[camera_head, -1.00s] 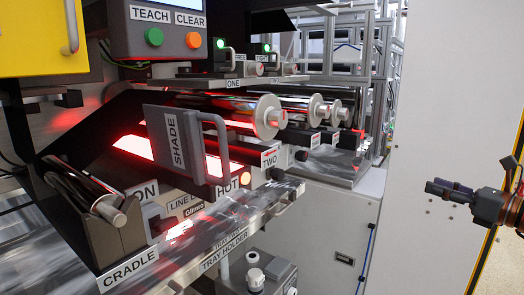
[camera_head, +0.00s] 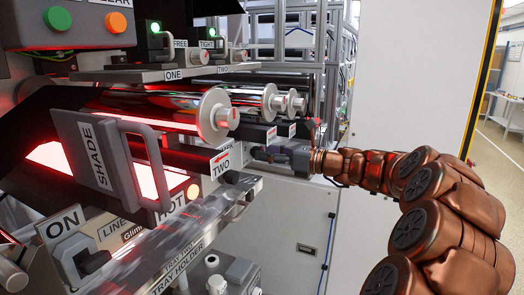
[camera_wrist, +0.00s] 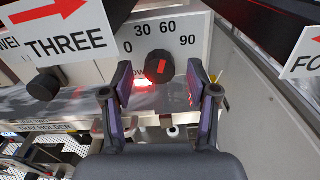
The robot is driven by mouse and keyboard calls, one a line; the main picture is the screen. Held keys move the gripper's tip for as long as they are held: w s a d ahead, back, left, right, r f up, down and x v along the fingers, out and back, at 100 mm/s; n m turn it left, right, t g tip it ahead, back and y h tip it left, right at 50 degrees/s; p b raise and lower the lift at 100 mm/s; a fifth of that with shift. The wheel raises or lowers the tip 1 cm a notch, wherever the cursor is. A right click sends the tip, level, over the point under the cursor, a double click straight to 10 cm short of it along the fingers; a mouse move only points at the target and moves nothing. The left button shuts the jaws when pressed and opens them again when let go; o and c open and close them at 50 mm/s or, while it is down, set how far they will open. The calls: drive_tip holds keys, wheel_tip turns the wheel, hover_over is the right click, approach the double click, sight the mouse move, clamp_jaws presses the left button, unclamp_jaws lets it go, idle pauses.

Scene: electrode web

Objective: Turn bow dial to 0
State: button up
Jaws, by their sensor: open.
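In the wrist view the bow dial (camera_wrist: 159,66) is a round black knob with a red mark, on a white panel printed 0, 30, 60 and 90. The red mark is slanted; I cannot tell exactly which number it points to. The label under the dial is partly hidden, with "OW" showing. My gripper (camera_wrist: 160,80) is open, with one purple-padded finger on each side of the dial in the picture. I see no contact. In the head view my gripper (camera_head: 270,154) is beside the rollers, and the dial is not visible there.
Another black knob (camera_wrist: 45,85) sits left of the dial, below the THREE sign (camera_wrist: 62,27). The FOUR sign (camera_wrist: 306,55) is cut off at the right. The tray holder (camera_head: 185,250) juts out at the front. Roller ends (camera_head: 218,115) stand above and left of my gripper.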

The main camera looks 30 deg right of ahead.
drive_tip(key=shift+x, duration=0.95)
clamp_jaws()
